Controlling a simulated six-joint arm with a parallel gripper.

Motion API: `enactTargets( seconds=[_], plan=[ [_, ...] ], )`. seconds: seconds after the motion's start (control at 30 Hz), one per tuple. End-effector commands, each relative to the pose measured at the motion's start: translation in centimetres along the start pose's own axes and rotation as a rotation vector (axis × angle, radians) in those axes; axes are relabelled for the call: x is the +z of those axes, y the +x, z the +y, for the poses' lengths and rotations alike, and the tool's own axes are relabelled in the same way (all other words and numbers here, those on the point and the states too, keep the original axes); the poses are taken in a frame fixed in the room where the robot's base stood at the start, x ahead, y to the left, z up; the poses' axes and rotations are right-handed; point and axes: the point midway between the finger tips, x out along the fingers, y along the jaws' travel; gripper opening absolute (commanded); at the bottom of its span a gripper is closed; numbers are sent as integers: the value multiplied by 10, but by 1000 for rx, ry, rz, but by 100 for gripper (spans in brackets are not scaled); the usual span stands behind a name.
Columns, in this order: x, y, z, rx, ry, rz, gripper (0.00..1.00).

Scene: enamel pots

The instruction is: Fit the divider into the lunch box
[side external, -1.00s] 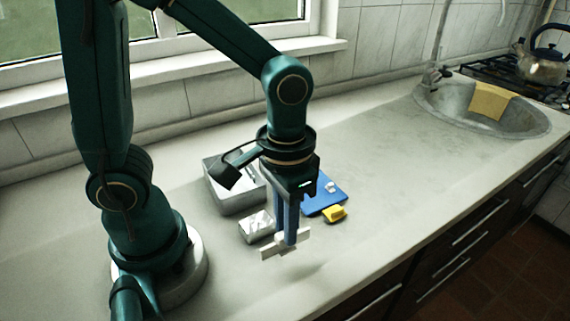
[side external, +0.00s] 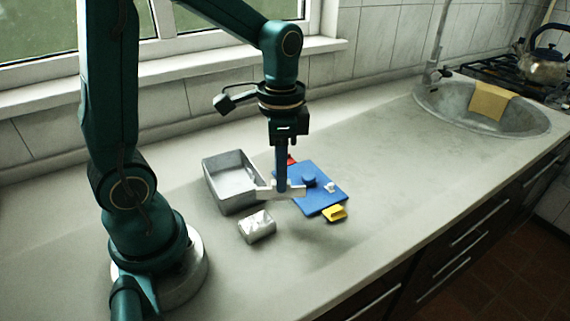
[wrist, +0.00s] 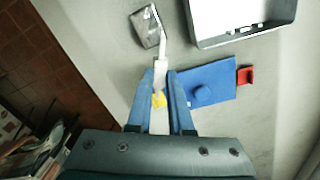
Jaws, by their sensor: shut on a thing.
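My gripper (side external: 283,188) points down and is shut on the white divider (side external: 296,192), a thin plate with a raised middle. The wrist view shows the divider (wrist: 161,75) between my blue fingers (wrist: 163,85). The lunch box (side external: 232,205) is a grey open-topped box standing left of my gripper. In the side view the divider's left end overlaps the box's near right corner; in the wrist view the box (wrist: 212,43) lies apart from it, at upper right. The divider seems raised above the counter; its exact height is unclear. Small things lie inside the box, partly hidden.
A foil-like silver block (side external: 257,227) lies in front of the box. A blue board (side external: 322,192) with a round knob lies to the right, with a yellow piece (side external: 335,214) and a red piece (side external: 292,160) at its edges. The counter (side external: 400,180) farther right is clear.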

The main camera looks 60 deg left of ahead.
Motion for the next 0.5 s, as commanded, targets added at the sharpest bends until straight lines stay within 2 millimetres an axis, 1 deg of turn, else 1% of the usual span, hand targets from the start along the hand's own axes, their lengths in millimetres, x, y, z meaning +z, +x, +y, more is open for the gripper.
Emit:
enactTargets(
  seconds=[0.03,0.1,0.17,0.3,0.4,0.5],
  plan=[
    [6,-2,-17,0,-20,1,0],
    [14,-4,-37,-1,-35,3,0],
    [23,-6,-54,-1,-54,4,0],
    [49,-9,-89,-4,-132,6,0],
    [69,-10,-108,-6,-212,8,0],
    [87,-10,-122,-7,-298,9,0]
  ],
)
